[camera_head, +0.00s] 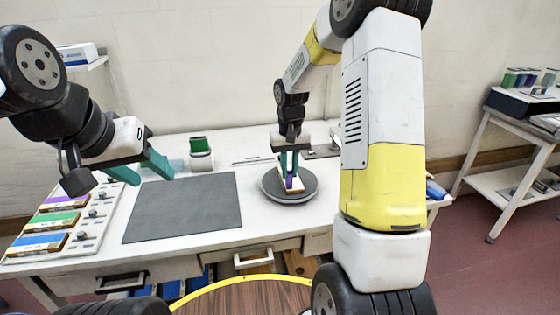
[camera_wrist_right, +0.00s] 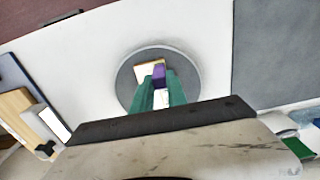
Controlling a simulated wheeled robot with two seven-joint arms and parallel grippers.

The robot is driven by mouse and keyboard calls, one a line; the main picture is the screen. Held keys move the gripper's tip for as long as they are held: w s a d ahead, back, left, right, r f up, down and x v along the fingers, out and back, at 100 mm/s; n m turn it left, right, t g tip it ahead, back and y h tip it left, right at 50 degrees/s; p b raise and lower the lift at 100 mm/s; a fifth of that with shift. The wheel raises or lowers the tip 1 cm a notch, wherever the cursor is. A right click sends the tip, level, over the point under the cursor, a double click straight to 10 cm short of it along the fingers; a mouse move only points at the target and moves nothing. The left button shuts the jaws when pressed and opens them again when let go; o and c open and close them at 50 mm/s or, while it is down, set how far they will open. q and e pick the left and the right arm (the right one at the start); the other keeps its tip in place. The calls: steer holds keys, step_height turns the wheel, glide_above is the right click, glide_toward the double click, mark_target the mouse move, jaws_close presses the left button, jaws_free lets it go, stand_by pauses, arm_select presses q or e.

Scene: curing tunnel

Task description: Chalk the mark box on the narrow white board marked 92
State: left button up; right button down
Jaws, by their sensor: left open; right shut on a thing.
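A narrow board with a pale face and wooden edge (camera_head: 298,187) is on the round grey turntable (camera_head: 271,192). It also shows in the right wrist view (camera_wrist_right: 147,73), partly hidden by the fingers. No number or mark box can be read on it. My right gripper (camera_head: 289,176) is shut on a purple chalk (camera_wrist_right: 159,75), held over the board. I cannot tell whether the chalk touches the board. My left gripper (camera_head: 152,178) is open and empty, above the left part of the table near the grey mat (camera_head: 185,210).
A white rack (camera_head: 85,235) with purple, green and blue pieces lies at the table's left. A green-topped container (camera_head: 201,155) stands behind the mat. A side table (camera_head: 530,135) with several small coloured items is at far right. The mat is clear.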

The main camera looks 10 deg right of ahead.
steer(key=shift+w, duration=0.6)
steer(key=shift+s+r, duration=0.1)
steer(key=shift+s, duration=0.65)
steer(key=shift+w, duration=0.75)
step_height(320, 180, up, 2)
steer(key=shift+s+r, duration=0.1)
steer(key=shift+r, duration=2.85)
